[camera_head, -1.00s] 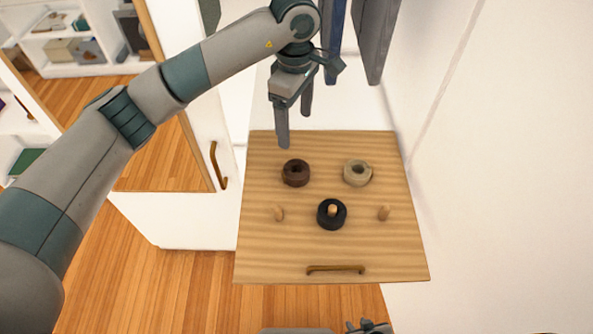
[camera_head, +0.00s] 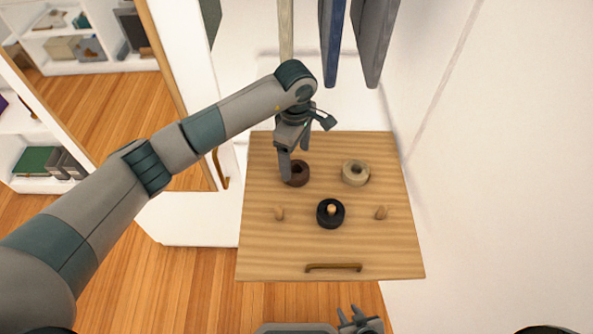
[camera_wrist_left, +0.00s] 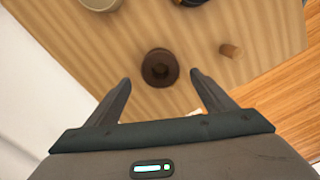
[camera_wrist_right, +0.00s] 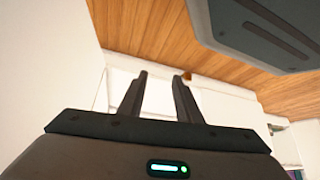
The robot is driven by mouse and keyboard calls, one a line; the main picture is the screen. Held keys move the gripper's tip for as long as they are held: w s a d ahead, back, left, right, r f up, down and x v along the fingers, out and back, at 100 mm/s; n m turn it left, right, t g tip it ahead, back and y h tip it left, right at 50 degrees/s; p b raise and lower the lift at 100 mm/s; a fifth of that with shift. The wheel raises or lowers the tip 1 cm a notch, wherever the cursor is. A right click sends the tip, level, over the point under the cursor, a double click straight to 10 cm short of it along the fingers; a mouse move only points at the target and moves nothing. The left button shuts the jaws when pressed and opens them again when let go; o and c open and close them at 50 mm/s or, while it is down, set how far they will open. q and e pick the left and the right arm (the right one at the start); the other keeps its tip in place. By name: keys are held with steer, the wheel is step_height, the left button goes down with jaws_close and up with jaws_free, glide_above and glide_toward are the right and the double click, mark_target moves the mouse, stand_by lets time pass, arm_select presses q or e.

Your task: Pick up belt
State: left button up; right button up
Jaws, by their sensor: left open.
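Three rolled belts sit on a wooden drawer board (camera_head: 372,245): a brown belt (camera_head: 299,174) at the back left, a beige belt (camera_head: 356,172) at the back right and a black belt (camera_head: 330,219) around a peg in the middle. My left gripper (camera_head: 296,163) is open just above the brown belt. In the left wrist view the brown belt (camera_wrist_left: 160,67) lies between and beyond the fingertips, apart from both. My right gripper (camera_head: 350,315) is at the bottom edge of the head view. Its fingers (camera_wrist_right: 160,75) stand apart with nothing between them.
Two bare wooden pegs (camera_head: 279,213) (camera_head: 381,212) stand left and right of the black belt. A brass handle (camera_head: 333,267) is at the board's front. Hanging garments (camera_head: 375,40) are above the back. A mirrored door (camera_head: 180,110) stands left, and a white wall (camera_head: 500,170) is right.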

mark_target(297, 168)
arm_select(q)
steer(key=shift+f, duration=0.1)
steer(key=shift+f, duration=0.2)
steer(key=shift+s+d+f+p, duration=0.1)
steer(key=shift+f+p, duration=0.6)
steer(key=shift+f, duration=0.1)
step_height(297, 168, down, 2)
steer(key=shift+f, duration=0.1)
steer(key=shift+f+p, duration=0.3)
steer(key=shift+f, duration=0.1)
arm_select(e)
steer(key=shift+s+f, duration=0.1)
steer(key=shift+s, duration=0.8)
arm_select(q)
steer(key=c, duration=1.2)
